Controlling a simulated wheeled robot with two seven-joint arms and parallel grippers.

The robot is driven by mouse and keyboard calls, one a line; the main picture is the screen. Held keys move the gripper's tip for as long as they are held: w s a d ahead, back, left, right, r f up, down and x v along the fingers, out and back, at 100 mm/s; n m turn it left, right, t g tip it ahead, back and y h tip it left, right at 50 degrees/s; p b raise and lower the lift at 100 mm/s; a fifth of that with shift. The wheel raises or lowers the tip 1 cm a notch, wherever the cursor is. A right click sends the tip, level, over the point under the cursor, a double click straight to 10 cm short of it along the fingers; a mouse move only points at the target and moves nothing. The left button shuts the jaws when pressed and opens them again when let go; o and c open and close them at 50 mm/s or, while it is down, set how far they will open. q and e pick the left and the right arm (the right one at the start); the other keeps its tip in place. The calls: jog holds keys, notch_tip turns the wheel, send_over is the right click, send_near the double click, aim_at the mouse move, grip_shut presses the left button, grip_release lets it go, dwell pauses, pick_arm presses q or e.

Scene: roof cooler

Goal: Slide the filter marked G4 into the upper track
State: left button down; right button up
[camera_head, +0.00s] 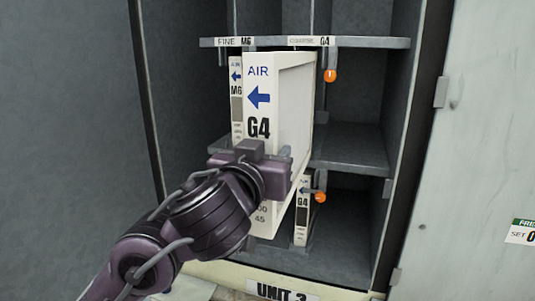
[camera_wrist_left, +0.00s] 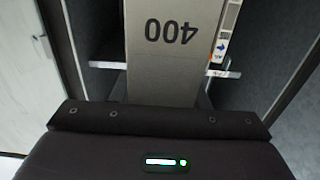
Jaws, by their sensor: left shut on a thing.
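My left gripper (camera_head: 250,160) is shut on the lower part of a large white filter (camera_head: 258,110) marked AIR and G4, with a blue arrow pointing left. The filter stands upright in front of the cabinet opening, its top just below the upper rail (camera_head: 360,43). I cannot tell whether its far edge is in a track. In the left wrist view, the filter face (camera_wrist_left: 175,60) shows an upside-down 400. The upper rail carries the labels FINE M6 (camera_head: 234,42) and COARSE G4 (camera_head: 310,41). My right gripper is not in view.
A narrow M6 filter (camera_head: 236,90) stands just left of the held filter. Another narrow filter marked G4 (camera_head: 303,215) stands in the lower bay. Orange knobs hang at the upper (camera_head: 330,76) and lower (camera_head: 320,198) rails. The open door (camera_head: 490,130) is at right.

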pick_arm(q)
jog(key=b+x, duration=0.2)
jog(key=x, duration=0.5)
jog(key=shift+w, duration=0.35)
dwell(0.7)
jog(key=shift+w+d+f, duration=0.1)
jog(key=shift+w+d, duration=0.05)
dwell(0.6)
jog(key=x, duration=0.8)
jog(key=shift+w+f, duration=0.15)
jog(key=shift+w, duration=0.15)
dwell(0.8)
jog(key=shift+d, duration=0.15)
jog(key=shift+w, duration=0.1)
